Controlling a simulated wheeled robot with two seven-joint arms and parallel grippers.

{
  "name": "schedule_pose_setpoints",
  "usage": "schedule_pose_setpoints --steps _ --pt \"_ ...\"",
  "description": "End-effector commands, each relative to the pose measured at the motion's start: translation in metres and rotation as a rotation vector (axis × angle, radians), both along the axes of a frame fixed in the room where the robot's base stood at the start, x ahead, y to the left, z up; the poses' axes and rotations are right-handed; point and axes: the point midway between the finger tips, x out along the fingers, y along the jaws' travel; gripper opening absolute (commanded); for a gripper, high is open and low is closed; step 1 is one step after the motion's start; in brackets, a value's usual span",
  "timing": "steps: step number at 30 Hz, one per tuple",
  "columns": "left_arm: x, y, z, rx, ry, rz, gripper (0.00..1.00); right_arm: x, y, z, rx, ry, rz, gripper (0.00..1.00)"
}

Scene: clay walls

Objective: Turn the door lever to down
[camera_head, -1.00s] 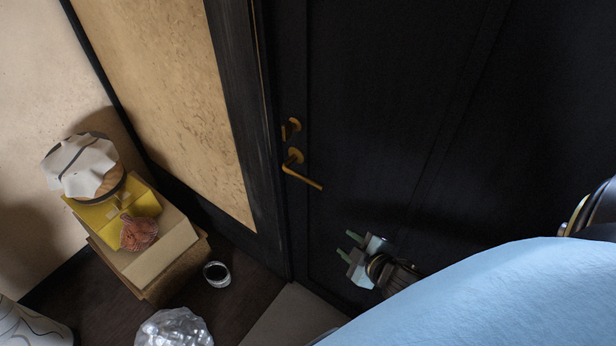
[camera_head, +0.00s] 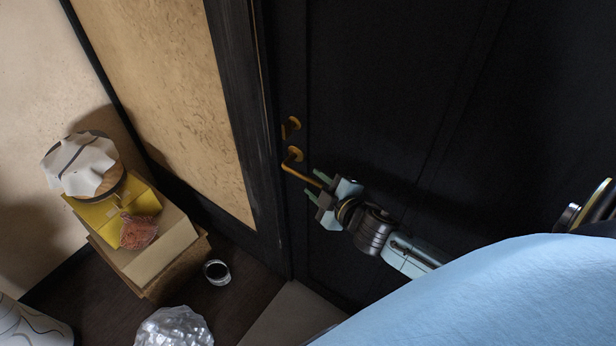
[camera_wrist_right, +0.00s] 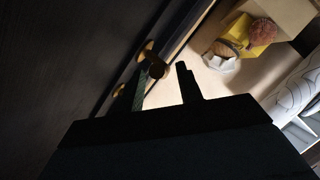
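The brass door lever (camera_head: 298,172) is on the dark door (camera_head: 400,90), near its left edge. It slants down to the right from its round rose. My right gripper (camera_head: 313,184) is open at the lever's free end, with its fingers pointing left. In the right wrist view, the lever (camera_wrist_right: 157,68) shows end-on between the tips of the open fingers (camera_wrist_right: 161,82). I cannot tell whether a finger touches it. My left gripper is not in view.
A smaller brass fitting (camera_head: 290,126) sits above the lever. At left, cardboard boxes (camera_head: 165,255) carry a yellow box, a reddish object and a cloth-covered round item. A small cup (camera_head: 216,272) and a clear crumpled object (camera_head: 174,328) are on the floor.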

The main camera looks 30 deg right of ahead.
Motion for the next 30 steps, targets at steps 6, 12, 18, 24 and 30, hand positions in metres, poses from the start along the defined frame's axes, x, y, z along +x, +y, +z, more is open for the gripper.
schedule_pose_setpoints --steps 6,12,18,24,30 --pt "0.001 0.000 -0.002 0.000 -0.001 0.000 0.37 0.030 0.001 -0.008 0.001 0.000 0.000 0.36" --pt "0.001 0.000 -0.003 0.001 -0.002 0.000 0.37 0.041 0.002 -0.011 0.002 0.001 0.000 0.36" --pt "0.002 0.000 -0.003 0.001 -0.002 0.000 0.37 0.042 0.002 -0.011 0.001 0.001 0.000 0.36" --pt "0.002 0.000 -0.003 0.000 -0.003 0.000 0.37 0.042 0.002 -0.011 0.001 0.001 0.000 0.20" --pt "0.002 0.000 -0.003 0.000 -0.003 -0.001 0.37 0.042 0.002 -0.011 0.001 0.001 0.000 0.00"
